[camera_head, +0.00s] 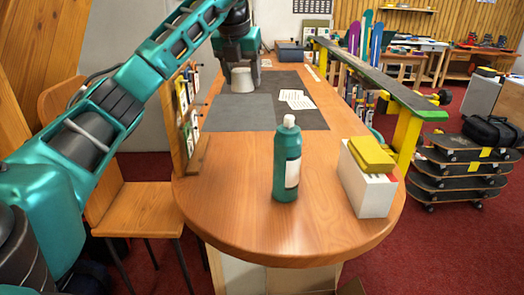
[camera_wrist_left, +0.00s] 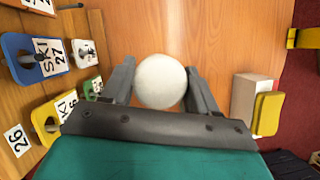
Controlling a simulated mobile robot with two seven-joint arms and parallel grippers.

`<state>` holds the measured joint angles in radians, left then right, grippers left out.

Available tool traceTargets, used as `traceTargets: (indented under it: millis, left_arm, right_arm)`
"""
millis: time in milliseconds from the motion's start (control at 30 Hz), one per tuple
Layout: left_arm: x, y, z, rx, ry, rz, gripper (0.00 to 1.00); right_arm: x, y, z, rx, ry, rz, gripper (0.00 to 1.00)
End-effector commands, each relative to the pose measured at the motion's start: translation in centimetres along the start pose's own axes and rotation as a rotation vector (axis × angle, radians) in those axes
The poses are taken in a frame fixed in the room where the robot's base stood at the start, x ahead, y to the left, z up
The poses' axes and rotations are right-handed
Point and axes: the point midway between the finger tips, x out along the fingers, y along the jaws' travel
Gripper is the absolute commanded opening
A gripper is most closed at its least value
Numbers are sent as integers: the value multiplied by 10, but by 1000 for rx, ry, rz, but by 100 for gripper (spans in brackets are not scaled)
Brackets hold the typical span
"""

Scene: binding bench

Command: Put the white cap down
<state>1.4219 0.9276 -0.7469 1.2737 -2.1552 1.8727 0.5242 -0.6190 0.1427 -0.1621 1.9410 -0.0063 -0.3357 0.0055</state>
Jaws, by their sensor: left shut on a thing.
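The white cap (camera_head: 242,80) is under my left gripper (camera_head: 238,66), over the grey mat at the far part of the bench. In the left wrist view the white cap (camera_wrist_left: 160,82) shows as a pale round shape between the two fingers of my left gripper (camera_wrist_left: 160,85), which is shut on it. I cannot tell from the head view whether the cap's lower edge touches the mat. My right gripper is in neither view.
A teal bottle (camera_head: 287,160) stands on the near bench. A white box (camera_head: 368,185) with a yellow block (camera_head: 372,154) is to its right. A tag board (camera_head: 190,120) stands at the left edge. Papers (camera_head: 297,99) lie on the grey mat (camera_head: 240,112).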

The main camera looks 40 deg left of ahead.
Motion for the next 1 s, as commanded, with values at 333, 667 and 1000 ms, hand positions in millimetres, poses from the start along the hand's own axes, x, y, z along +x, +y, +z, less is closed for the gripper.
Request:
traceTargets:
  millis: [333,667,1000]
  left_arm:
    - [50,1,-22,2,6,3,31]
    - [126,1,-53,1,4,2,31]
    - [155,0,-64,2,1,1,31]
  right_arm:
    - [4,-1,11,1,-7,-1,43]
    - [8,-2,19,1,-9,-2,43]
    - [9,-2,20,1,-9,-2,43]
